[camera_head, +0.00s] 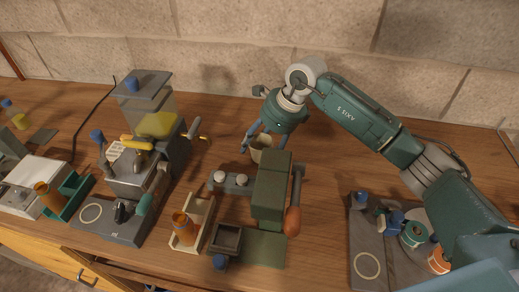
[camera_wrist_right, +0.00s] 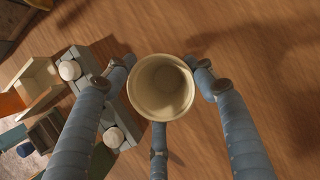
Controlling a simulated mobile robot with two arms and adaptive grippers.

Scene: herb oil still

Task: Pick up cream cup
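The cream cup (camera_head: 262,148) stands on the wooden table behind the dark green block, partly hidden by my right gripper. In the right wrist view the cup (camera_wrist_right: 161,88) is seen from above, its round mouth empty. My right gripper (camera_head: 257,143) reaches down over it from above. Its blue-grey fingers (camera_wrist_right: 160,75) look spread around the cup, two tips close beside its sides and a third at its near edge. Whether any finger touches the cup is hard to tell. My left gripper is not in view.
A green machine block (camera_head: 271,190) with a grey arm and white knobs stands just in front of the cup. A still-like machine (camera_head: 140,160) stands left. A grey tray (camera_head: 367,265) with spools lies at right. The table behind the cup is clear up to the wall.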

